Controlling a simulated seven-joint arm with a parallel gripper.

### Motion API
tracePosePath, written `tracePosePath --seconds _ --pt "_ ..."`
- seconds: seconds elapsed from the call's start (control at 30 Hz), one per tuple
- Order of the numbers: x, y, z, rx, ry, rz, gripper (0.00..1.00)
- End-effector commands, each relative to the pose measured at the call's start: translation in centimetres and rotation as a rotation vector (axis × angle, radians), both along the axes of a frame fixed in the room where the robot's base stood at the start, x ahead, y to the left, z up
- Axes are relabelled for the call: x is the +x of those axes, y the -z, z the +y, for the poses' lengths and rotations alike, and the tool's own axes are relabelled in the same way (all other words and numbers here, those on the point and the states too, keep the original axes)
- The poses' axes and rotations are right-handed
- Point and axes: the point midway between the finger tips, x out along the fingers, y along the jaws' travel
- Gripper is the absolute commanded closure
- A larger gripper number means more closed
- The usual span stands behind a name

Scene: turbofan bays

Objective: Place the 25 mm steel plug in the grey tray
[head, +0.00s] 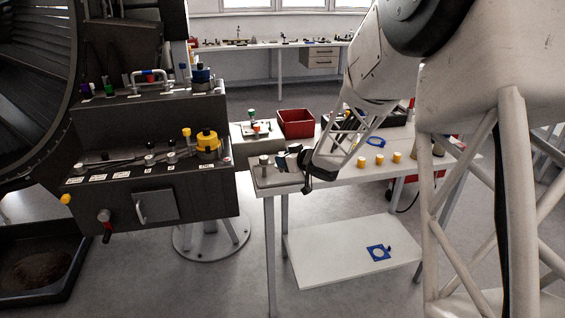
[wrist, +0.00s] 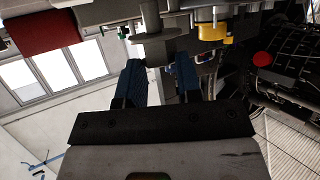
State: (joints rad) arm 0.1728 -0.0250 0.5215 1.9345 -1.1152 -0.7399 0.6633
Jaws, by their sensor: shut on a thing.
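My gripper (head: 282,158) is at the near left end of the white bench, its jaws pointing left. It is shut on a grey steel plug (head: 264,159), which stands upright at the jaw tips above the grey tray (head: 284,181). In the wrist view the two blue fingers of my gripper (wrist: 158,70) lie on either side of the steel plug (wrist: 157,47). I cannot tell whether the plug's foot touches the tray floor. The plug's size cannot be read.
A red bin (head: 296,123) and a light fixture with small coloured parts (head: 255,130) stand behind. Several yellow plugs (head: 378,160) stand on the bench to the right. The dark console (head: 150,190) with a yellow capped part (head: 208,143) is close on the left.

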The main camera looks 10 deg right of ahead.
Motion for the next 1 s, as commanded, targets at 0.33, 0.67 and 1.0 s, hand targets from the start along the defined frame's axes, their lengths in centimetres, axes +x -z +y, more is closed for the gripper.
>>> tracePosePath --seconds 0.33,0.67,1.0 --pt "4.3 0.4 -0.2 0.0 0.0 -0.001 0.96" --pt "4.7 0.4 -0.2 0.0 0.0 -0.001 0.96" --pt "4.7 2.2 -0.2 0.001 -0.001 0.002 0.96"
